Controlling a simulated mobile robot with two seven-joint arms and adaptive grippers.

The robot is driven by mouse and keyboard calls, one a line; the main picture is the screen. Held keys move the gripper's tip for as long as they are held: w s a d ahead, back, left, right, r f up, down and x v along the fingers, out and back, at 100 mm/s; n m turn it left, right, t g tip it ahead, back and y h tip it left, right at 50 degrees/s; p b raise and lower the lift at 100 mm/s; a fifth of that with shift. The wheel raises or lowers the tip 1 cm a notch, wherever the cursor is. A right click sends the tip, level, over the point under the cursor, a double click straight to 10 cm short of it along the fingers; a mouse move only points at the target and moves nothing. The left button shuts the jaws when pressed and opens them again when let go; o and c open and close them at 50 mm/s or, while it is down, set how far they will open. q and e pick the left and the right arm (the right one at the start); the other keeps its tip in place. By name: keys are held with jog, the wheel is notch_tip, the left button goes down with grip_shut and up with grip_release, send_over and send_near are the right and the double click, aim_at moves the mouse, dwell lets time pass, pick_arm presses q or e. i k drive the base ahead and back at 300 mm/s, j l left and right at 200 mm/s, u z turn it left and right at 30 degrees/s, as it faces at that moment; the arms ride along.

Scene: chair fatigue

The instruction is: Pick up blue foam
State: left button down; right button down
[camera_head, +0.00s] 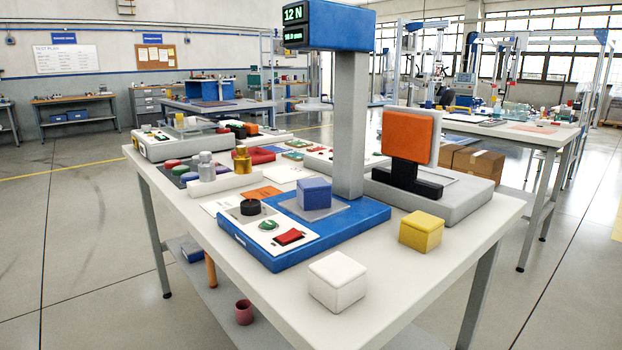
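The blue foam (314,194) is a small blue block. It sits on a grey plate (340,211) on the blue base (298,251) of a test machine, in front of the machine's grey column (350,130). Its front and top are in clear sight. A white foam block (337,282) lies on the table at the front, and a yellow foam block (421,231) lies to the right of the base. Neither of my grippers shows in the head view.
The machine's blue head (345,27) with a display overhangs the blue foam. A black knob (250,207), green button and red switch are on the base to its left. An orange pad (408,133) stands behind at the right. The white table (440,285) is clear at the front right.

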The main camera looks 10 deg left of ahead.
aim_at(321, 200)
jog(key=l, duration=1.15)
jog(key=i+l+z, duration=0.1)
jog(key=l, duration=1.05)
